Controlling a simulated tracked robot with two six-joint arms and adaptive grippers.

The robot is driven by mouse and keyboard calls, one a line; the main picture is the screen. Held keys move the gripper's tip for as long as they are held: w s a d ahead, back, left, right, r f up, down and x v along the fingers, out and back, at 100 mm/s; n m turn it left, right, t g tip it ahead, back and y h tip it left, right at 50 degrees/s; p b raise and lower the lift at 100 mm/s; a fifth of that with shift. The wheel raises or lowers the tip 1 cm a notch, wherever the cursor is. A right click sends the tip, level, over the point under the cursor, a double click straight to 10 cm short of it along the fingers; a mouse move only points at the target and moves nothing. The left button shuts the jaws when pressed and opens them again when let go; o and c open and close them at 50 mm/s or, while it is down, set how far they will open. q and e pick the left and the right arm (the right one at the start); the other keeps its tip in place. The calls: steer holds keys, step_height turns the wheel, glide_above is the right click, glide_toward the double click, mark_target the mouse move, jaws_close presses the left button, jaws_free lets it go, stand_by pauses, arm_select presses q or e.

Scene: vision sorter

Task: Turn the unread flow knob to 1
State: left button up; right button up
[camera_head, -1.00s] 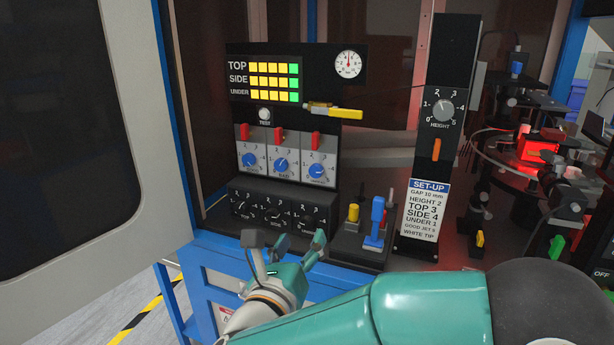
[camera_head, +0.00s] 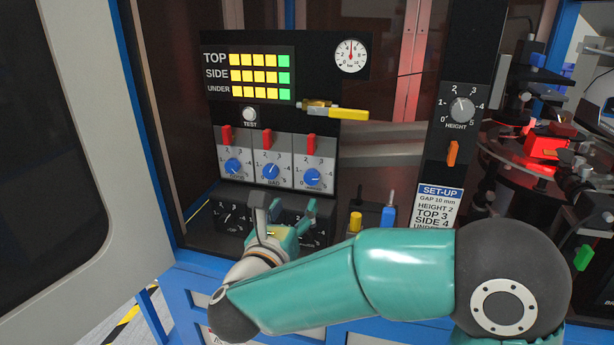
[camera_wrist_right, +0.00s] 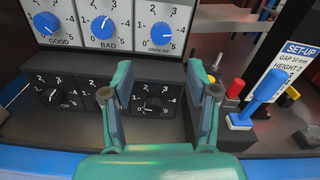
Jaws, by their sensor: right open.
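The unread flow knob (camera_head: 312,176) is a blue dial on the rightmost white panel, below a red lever. It also shows in the right wrist view (camera_wrist_right: 162,33), labelled UNREAD, with its pointer seemingly toward the 4–5 side of the scale. My right gripper (camera_head: 287,208) is open and empty, below that panel and in front of the row of black dials. In the wrist view its two fingers (camera_wrist_right: 158,85) frame the rightmost black dial (camera_wrist_right: 153,104), with the unread knob above and beyond the fingertips. The left gripper is not in view.
Blue knobs GOOD (camera_head: 233,167) and BAD (camera_head: 270,170) sit left of the unread knob. A yellow-handled valve (camera_head: 345,113) juts out above the panels. A blue post (camera_wrist_right: 262,95) stands right of the gripper. The set-up card (camera_head: 438,205) stands further right.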

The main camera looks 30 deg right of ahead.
mark_target(310, 179)
steer(key=p+x, duration=0.3)
steer(key=x, duration=0.7)
steer(key=shift+w+d, duration=0.1)
steer(key=shift+d, duration=0.05)
